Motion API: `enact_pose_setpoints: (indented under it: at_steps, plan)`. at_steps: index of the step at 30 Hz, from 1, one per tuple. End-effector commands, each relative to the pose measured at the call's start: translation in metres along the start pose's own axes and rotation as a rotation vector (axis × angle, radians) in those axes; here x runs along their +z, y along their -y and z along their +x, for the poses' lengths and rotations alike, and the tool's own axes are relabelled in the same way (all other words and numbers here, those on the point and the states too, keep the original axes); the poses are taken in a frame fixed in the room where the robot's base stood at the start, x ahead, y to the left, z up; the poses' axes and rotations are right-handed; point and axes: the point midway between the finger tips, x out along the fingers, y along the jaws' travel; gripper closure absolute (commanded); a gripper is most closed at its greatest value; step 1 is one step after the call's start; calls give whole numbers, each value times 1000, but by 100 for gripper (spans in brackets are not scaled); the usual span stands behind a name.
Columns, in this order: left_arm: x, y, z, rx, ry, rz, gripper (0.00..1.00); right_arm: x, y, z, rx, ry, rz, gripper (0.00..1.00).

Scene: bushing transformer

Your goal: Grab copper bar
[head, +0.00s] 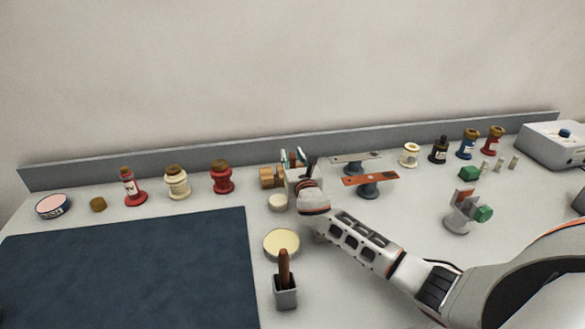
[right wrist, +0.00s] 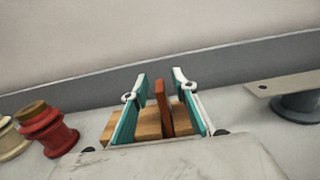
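A reddish-brown copper bar (right wrist: 162,105) stands upright among wooden blocks (right wrist: 148,122) in the right wrist view. My right gripper (right wrist: 157,92) is open, with one teal-lined finger on each side of the bar and gaps between. In the head view, the right gripper (head: 298,163) is beside the wooden block (head: 267,178) at the back of the table; the upright bar is hard to make out there. Another flat copper-coloured bar (head: 370,180) lies across a grey stand to the right. My left gripper is in neither view.
A grey ledge (head: 130,163) runs behind the table. A red spool (head: 222,177) stands left of the blocks, and a pale bar on a stand (head: 355,159) to the right. A dark mat (head: 130,270) lies at left.

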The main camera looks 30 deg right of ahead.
Motion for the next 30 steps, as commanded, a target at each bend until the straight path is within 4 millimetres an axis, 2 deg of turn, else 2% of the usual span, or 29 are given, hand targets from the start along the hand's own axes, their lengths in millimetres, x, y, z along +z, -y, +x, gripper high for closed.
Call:
enact_pose_setpoints:
  at_steps: [6, 8, 9, 10, 23, 30]
  plan:
    - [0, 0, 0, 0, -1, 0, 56, 0, 0, 0, 0, 0, 0, 72]
    - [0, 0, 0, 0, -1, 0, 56, 0, 0, 0, 0, 0, 0, 85]
    - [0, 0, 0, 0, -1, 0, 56, 0, 0, 0, 0, 0, 0, 96]
    - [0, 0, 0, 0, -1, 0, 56, 0, 0, 0, 0, 0, 0, 100]
    - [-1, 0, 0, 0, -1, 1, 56, 4, 0, 1, 0, 3, 0, 100]
    - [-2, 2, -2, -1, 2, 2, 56, 25, 0, 1, 0, 6, 2, 100]
